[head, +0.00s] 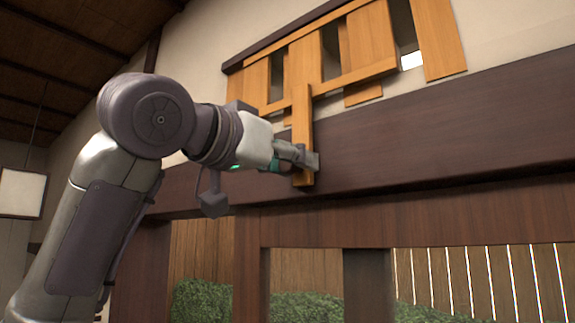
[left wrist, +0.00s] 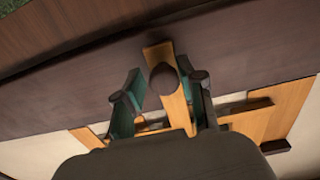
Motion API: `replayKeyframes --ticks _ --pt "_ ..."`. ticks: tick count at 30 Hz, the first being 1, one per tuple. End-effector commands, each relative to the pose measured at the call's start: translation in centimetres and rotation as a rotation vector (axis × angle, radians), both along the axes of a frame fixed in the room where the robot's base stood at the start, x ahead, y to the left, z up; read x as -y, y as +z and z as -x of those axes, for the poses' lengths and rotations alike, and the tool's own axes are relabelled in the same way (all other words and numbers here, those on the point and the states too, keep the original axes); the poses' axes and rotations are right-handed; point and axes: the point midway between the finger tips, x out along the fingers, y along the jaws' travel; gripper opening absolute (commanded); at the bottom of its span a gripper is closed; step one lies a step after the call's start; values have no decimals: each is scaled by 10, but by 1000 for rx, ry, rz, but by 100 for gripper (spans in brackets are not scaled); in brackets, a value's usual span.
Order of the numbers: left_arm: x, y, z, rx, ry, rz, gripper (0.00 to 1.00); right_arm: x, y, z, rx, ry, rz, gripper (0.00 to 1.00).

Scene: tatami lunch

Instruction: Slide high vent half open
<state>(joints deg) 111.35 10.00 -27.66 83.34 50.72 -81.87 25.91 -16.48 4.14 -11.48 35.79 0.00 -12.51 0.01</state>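The high vent (head: 372,35) is a row of light wooden slats high on the wall, with gaps between several of them. A long wooden handle strip (head: 302,110) hangs from its lower rail over the dark beam. My left gripper (head: 300,158) is at the lower end of this strip. In the left wrist view, its teal-padded fingers (left wrist: 165,103) stand on either side of the strip (left wrist: 158,55), with a gap showing on the left side. A dark round knob (left wrist: 164,76) sits on the strip between them. My right gripper is out of view.
A dark wooden beam (head: 430,135) runs behind the strip, below the vent. Below it are an opening with a post (head: 368,285), green hedge (head: 205,303) and a plank fence. A lantern (head: 22,193) hangs at the far left.

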Motion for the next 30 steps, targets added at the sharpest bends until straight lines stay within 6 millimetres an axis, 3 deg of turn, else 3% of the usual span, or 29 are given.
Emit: replayKeyframes --ticks 6,8,11,14,30 --pt "-1 0 0 1 1 1 52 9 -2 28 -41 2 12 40" --pt "-1 0 0 0 1 1 52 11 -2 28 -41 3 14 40" --pt "-2 0 1 2 1 1 52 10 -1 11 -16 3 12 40" --pt "-7 1 9 3 1 1 52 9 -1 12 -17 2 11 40" --pt "-61 1 92 4 0 -1 52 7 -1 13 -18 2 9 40"
